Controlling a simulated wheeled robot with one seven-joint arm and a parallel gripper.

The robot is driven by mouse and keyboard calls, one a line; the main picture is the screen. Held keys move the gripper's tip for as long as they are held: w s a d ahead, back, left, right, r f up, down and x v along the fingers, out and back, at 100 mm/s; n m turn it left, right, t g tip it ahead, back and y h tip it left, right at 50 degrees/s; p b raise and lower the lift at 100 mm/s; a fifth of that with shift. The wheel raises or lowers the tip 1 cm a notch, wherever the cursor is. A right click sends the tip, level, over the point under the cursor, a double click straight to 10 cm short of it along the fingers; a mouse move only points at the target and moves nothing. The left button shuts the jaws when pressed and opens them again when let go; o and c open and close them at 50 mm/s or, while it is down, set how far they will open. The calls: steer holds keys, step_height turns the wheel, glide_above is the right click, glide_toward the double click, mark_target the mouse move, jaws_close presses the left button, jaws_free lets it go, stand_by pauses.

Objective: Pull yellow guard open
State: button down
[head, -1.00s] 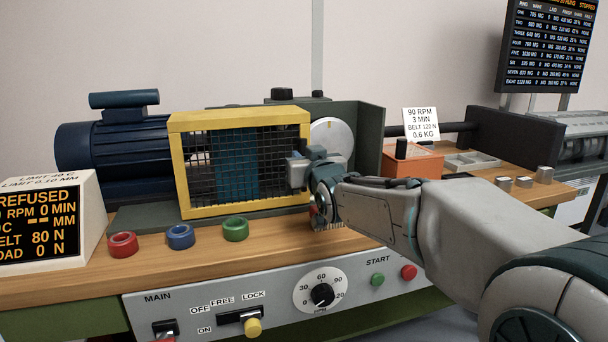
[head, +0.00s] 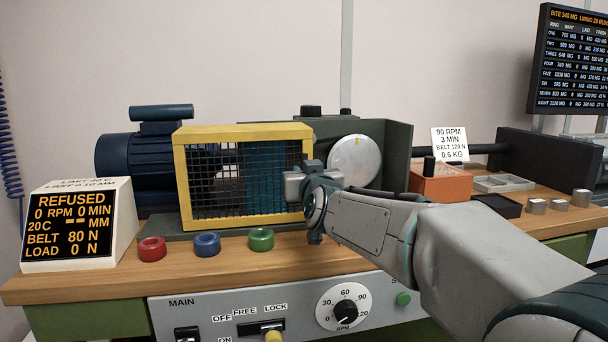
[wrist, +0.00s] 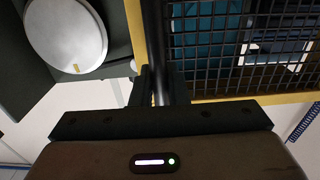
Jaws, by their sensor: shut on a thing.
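The yellow guard (head: 247,133) is a yellow frame with black wire mesh, standing in front of a dark blue motor and a teal part. It covers the front of the machine on the bench. My gripper (head: 292,184) is at the guard's right edge in the head view. In the wrist view my gripper (wrist: 161,90) is shut on a dark vertical bar (wrist: 157,45), the guard's handle, beside the mesh. The arm hides the lower right corner of the guard in the head view.
A pale round disc (head: 354,160) is right of the guard. Red (head: 152,249), blue (head: 207,244) and green (head: 261,240) rings lie in front of it. A display box (head: 75,228) stands at left, an orange box (head: 440,184) at right. The control panel (head: 230,300) is below.

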steer(key=c, duration=1.5)
jaws_free()
steer(key=shift+s, duration=0.1)
steer(key=p+v, duration=0.1)
steer(key=v, duration=1.2)
steer(key=shift+s, duration=0.3)
